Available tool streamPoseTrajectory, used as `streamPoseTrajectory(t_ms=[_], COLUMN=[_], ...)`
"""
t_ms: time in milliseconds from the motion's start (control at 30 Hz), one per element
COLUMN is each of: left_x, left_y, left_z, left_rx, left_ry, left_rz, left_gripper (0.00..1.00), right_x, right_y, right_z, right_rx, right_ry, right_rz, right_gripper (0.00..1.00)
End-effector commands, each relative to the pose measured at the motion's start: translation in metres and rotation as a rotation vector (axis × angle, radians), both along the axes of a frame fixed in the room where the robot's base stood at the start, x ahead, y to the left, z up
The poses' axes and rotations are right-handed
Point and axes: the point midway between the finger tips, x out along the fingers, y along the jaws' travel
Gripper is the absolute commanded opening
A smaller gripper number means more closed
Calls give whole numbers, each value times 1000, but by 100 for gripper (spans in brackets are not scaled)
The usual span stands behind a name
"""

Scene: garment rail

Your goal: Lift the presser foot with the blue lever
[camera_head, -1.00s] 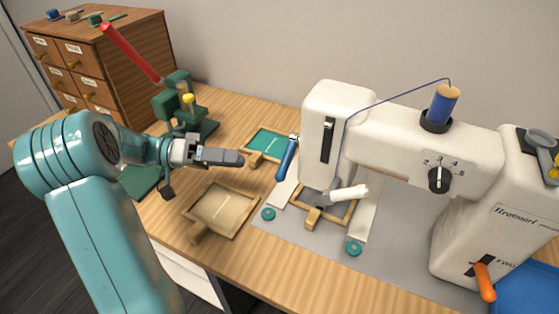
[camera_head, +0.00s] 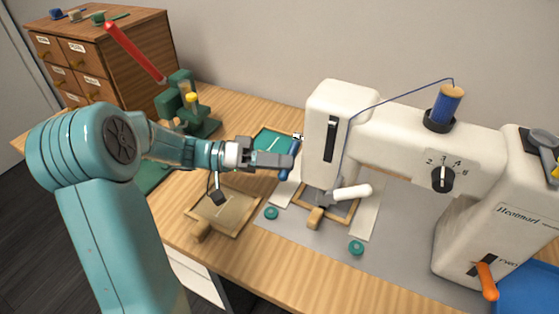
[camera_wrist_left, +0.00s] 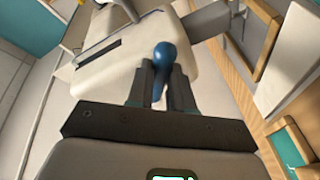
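The white sewing machine (camera_head: 325,150) stands on the table. Its blue lever (camera_head: 284,174) is at the left side of the head, partly hidden behind my left gripper (camera_head: 289,161). In the left wrist view, the rounded blue lever end (camera_wrist_left: 165,54) lies between the two dark fingers of my left gripper (camera_wrist_left: 163,75). The fingers are close along both sides of it; whether they press on it I cannot tell. The presser foot area is low under the machine head, and the foot itself is hard to make out. My right gripper is not in view.
A white-handled part (camera_head: 351,192) sticks out below the machine head. Wooden frames with cloth (camera_head: 226,211) lie on the table, with teal discs (camera_head: 271,213) nearby. A green device with a red handle (camera_head: 135,52) and a drawer cabinet (camera_head: 90,62) stand at the back left.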

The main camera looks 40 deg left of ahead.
Motion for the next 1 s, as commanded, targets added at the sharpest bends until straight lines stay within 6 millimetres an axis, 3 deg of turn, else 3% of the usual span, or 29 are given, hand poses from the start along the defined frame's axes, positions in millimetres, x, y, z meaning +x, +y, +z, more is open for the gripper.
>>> streamPoseTrajectory(t_ms=[467, 1000], left_x=[0, -2], left_y=[0, 0], left_z=[7, 38], left_rx=[-19, -154], left_ry=[58, 486], left_rz=[-1, 1], left_gripper=[0, 0], right_x=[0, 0], right_y=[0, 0], right_z=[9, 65], right_rx=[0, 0], right_ry=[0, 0], right_rz=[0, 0], right_gripper=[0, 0])
